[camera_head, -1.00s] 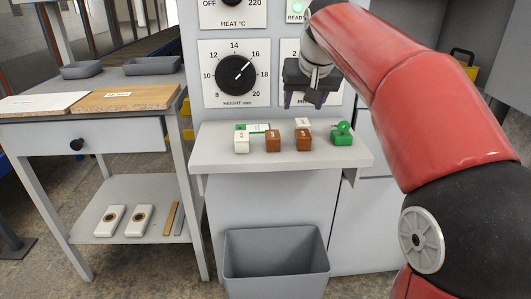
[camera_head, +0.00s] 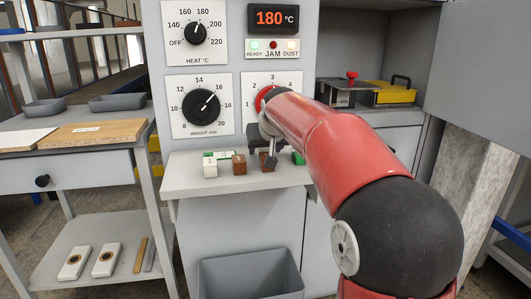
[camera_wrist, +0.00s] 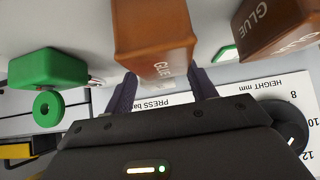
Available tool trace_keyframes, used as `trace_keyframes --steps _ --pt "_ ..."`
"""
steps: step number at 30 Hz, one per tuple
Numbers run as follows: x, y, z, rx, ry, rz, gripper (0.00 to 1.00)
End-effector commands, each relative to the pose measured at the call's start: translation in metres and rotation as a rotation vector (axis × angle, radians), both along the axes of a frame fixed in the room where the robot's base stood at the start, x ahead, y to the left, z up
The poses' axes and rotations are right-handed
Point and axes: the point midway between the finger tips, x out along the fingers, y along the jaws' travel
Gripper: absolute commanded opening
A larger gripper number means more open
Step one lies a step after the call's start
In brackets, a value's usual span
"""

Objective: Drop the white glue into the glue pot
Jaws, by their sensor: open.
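A white block (camera_head: 210,169) stands on the grey shelf at the left end of the row in the head view; its lettering is too small to read. My gripper (camera_head: 268,158) is low over the shelf at a brown block (camera_head: 264,165). In the wrist view my gripper (camera_wrist: 164,84) is open, with its fingers towards either side of this brown block (camera_wrist: 155,35), marked GLUE. Whether they reach around it is unclear. A second brown GLUE block (camera_wrist: 280,25) is to the right; the head view shows it (camera_head: 239,165) beside the white block. I cannot identify a glue pot.
A green block with a ring (camera_wrist: 45,68) stands near the gripper. The shelf (camera_head: 185,185) has free room at its left end. The dial panel (camera_head: 198,105) rises behind. A grey bin (camera_head: 250,275) is below. A yellow case (camera_head: 392,92) lies on the right counter.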

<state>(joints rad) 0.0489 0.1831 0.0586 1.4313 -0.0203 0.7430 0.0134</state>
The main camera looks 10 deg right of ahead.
Motion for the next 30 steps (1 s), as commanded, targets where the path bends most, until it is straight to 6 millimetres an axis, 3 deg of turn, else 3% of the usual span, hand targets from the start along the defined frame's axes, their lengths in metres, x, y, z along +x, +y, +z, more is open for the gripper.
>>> trace_keyframes --steps 5,17,25,30 --pt "0.0 0.0 0.001 0.0 -0.001 0.0 0.56" --pt "0.0 0.0 0.001 0.0 -0.001 0.0 0.04" --pt "0.0 0.0 0.004 0.0 -0.002 0.0 0.04" --pt "0.0 0.0 0.018 0.0 -0.004 0.0 0.04"
